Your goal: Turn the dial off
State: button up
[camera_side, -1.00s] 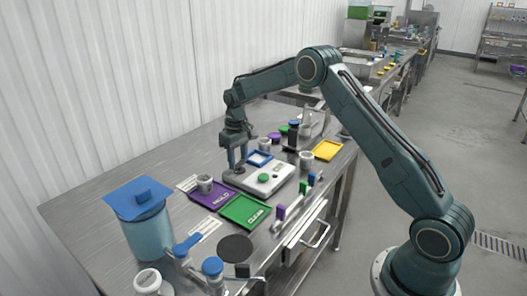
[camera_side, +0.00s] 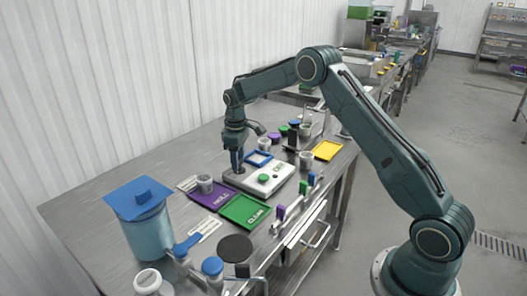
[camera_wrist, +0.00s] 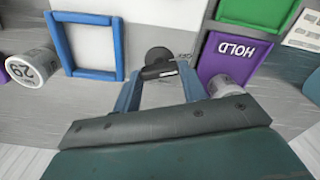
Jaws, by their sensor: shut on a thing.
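The dial (camera_wrist: 158,71) shows in the wrist view as a dark bar with a pale mark, beside a dark round disc. It is on the left end of a white device (camera_side: 270,186) with a green button (camera_side: 263,178). My gripper (camera_side: 238,171) points down at that end of the device. In the wrist view my gripper (camera_wrist: 160,82) has one finger at each end of the dark bar and is shut on it. In the side view the fingers hide the dial. I cannot read the dial's setting.
A blue square frame (camera_wrist: 118,45) lies close to the gripper. A purple HOLD tray (camera_side: 208,201) with a white cup (camera_side: 205,184) and a green CLEAR tray (camera_side: 240,222) lie in front of the device. A yellow tray (camera_side: 328,150) lies to the right.

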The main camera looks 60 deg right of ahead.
jog(key=shift+w, duration=0.1)
jog(key=o, duration=1)
jog(key=shift+r, duration=0.1)
notch_tip(320, 180, up, 14)
jog(key=shift+f, duration=0.15)
